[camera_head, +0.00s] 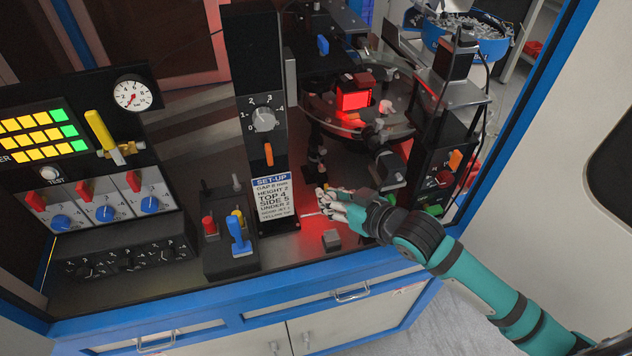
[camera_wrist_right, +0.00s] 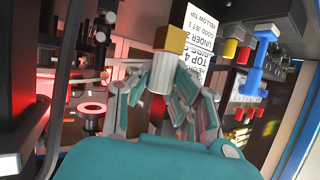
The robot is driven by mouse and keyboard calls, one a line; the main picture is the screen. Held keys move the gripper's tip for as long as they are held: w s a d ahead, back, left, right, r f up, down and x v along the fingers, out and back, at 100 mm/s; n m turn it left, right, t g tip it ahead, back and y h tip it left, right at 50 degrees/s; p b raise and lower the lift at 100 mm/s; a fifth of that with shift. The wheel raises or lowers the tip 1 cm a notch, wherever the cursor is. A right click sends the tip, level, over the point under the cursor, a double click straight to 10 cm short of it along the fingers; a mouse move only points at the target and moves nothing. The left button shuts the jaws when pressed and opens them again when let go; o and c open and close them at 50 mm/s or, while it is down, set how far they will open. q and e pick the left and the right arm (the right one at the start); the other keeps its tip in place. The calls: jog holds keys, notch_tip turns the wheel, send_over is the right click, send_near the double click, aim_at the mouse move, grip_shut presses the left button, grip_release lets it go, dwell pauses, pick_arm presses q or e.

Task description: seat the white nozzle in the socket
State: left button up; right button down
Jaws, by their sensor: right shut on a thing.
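My right gripper (camera_head: 328,199) is low over the bench, just right of the set-up card. In the right wrist view, its fingers (camera_wrist_right: 165,88) are closed around a pale, upright white cylinder, the white nozzle (camera_wrist_right: 160,79). A yellow block-like end (camera_wrist_right: 171,39) shows directly above the white part; I cannot tell whether it belongs to the nozzle. In the head view the fingers hide most of the held piece. I cannot identify the socket with certainty. A round, red-lit cup-like fitting (camera_wrist_right: 90,113) stands left of the gripper in the wrist view, apart from it. My left gripper is not in view.
The set-up card (camera_head: 272,197) stands on a black post beside the gripper. A small grey block (camera_head: 332,240) lies in front of it. The blue-handled lever box (camera_head: 238,235) is to the left. A glass turntable (camera_head: 350,125) and a black control box (camera_head: 440,160) stand behind.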

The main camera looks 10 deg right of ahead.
jog(key=shift+f, duration=0.1)
jog(key=f+b, duration=0.1)
jog(key=b, duration=0.1)
jog(key=f+b, duration=0.4)
jog(key=shift+s+d+f, duration=0.1)
jog(key=shift+s+d, duration=0.15)
jog(key=shift+s, duration=0.15)
jog(key=shift+f, duration=0.5)
jog(key=shift+f+b, duration=0.3)
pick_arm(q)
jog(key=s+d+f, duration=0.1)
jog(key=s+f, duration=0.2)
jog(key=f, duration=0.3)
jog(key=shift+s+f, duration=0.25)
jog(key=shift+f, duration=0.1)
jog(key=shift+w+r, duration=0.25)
pick_arm(e)
jog(key=shift+s+y, duration=0.1)
jog(key=shift+y, duration=0.2)
